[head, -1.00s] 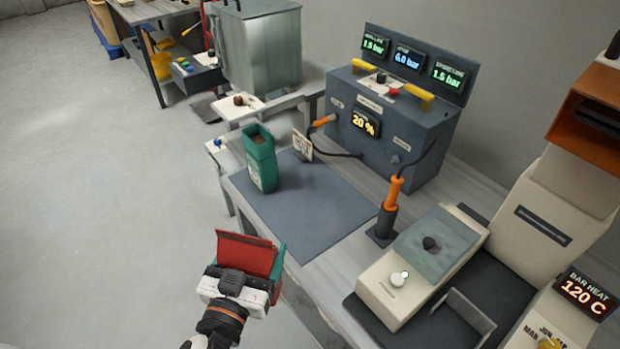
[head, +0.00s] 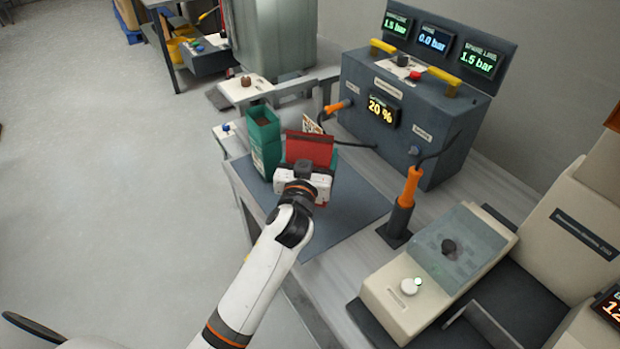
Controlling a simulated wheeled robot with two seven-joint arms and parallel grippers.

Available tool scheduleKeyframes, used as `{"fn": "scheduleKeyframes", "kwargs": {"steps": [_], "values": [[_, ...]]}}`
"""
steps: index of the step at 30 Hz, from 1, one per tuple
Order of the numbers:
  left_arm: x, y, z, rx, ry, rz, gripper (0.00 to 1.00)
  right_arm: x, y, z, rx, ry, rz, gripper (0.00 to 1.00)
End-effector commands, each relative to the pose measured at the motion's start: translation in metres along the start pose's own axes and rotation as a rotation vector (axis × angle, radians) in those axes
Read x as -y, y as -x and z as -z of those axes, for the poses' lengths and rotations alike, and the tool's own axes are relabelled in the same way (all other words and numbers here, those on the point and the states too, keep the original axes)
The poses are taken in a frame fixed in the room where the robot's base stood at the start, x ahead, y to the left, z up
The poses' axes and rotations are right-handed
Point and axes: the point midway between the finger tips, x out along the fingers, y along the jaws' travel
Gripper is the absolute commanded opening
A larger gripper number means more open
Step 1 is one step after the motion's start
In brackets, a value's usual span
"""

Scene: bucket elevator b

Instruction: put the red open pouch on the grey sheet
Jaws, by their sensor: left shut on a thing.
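The red open pouch (head: 309,149) shows above my left gripper (head: 304,172), which is shut on it. Its lower part is hidden behind the gripper. A strip of teal shows at the pouch's right side. In the picture the pouch lies over the grey sheet (head: 345,213), a flat dark mat on the table. I cannot tell whether the pouch touches the sheet. A green open pouch (head: 265,145) with brown contents stands upright at the sheet's back left, just left of the red pouch. My right gripper is not in view.
A grey control box (head: 393,130) with pressure displays stands behind the sheet. An orange-handled tool in a dark holder (head: 405,205) stands right of it, and a cream sealing machine (head: 435,260) is at the right. The sheet's front right part is clear.

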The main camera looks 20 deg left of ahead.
Motion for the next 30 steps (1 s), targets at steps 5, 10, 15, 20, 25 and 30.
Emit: {"fn": "scheduleKeyframes", "kwargs": {"steps": [5, 10, 15, 20, 25, 30], "values": [[0.0, 0.0, 0.019, 0.002, 0.001, 0.0, 0.69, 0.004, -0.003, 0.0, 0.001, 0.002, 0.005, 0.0], [0.0, 0.0, 0.045, 0.0, 0.0, 0.0, 0.69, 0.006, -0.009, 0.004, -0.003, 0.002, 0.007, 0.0], [0.0, 0.0, 0.055, 0.003, 0.001, 0.001, 0.69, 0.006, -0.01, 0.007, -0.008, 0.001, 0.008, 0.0], [0.0, 0.0, 0.054, 0.004, 0.001, 0.001, 0.69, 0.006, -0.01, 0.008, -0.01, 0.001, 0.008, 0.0], [0.0, 0.0, 0.059, 0.003, 0.001, 0.001, 0.69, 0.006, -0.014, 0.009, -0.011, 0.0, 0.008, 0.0], [0.0, 0.0, 0.058, 0.002, 0.0, 0.001, 1.0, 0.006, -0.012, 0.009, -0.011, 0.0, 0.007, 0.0]]}}
